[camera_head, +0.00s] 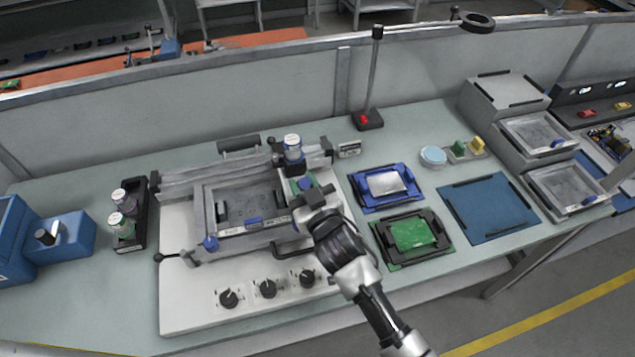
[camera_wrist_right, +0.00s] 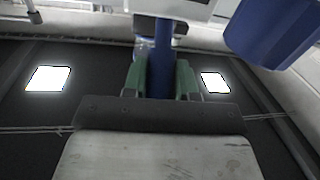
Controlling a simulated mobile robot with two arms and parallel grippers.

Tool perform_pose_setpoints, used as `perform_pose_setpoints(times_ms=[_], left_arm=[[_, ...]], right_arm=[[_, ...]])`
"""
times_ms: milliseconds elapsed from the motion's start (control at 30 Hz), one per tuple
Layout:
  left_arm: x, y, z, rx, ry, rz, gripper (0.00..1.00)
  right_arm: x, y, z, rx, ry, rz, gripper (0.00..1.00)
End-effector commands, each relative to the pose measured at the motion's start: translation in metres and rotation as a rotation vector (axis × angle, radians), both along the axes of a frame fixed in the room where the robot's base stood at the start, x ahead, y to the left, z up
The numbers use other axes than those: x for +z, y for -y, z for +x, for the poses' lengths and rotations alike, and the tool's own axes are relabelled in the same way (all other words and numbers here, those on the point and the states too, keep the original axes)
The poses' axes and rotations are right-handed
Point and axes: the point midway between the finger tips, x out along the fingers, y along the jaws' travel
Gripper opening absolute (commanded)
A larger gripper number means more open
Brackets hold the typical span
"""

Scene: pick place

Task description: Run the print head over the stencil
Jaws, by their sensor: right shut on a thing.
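The stencil (camera_head: 262,196) lies in a grey frame on the white printer base, left of my right arm. The print head (camera_head: 292,160) stands at the right end of the rail behind the stencil, with a white, blue-banded cartridge on top. My right gripper (camera_head: 301,186) is at the stencil's right side, just in front of the print head. In the right wrist view, its green-padded fingers (camera_wrist_right: 160,78) are shut on an upright blue handle (camera_wrist_right: 160,66). My arm hides part of the frame's right side. My left gripper is not in view.
Three black knobs (camera_head: 268,289) sit on the base front. A black rack (camera_head: 131,215) with two jars stands left. A blue tray (camera_head: 386,187), a green board (camera_head: 411,234) and a blue mat (camera_head: 489,207) lie right. A tall lamp stand (camera_head: 368,119) rises behind.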

Motion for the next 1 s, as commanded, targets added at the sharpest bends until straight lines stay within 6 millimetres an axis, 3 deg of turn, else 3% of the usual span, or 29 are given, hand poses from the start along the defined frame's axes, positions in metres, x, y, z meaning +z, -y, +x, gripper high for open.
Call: perform_pose_setpoints(times_ms=[200, 233, 400, 767, 1000], left_arm=[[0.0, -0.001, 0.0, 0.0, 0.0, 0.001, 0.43], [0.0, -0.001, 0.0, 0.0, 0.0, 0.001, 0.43], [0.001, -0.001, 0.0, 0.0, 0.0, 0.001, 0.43], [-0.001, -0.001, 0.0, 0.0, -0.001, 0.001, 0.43], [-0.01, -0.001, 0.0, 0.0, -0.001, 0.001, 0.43]], right_arm=[[-0.001, 0.001, 0.0, -0.001, -0.002, -0.003, 0.0], [-0.001, 0.001, 0.0, -0.001, -0.002, -0.003, 0.29], [0.0, 0.001, 0.0, -0.001, -0.002, -0.003, 0.53], [-0.001, 0.004, -0.005, -0.002, -0.002, -0.003, 0.53], [-0.004, 0.023, -0.042, -0.001, -0.003, -0.004, 0.53]])
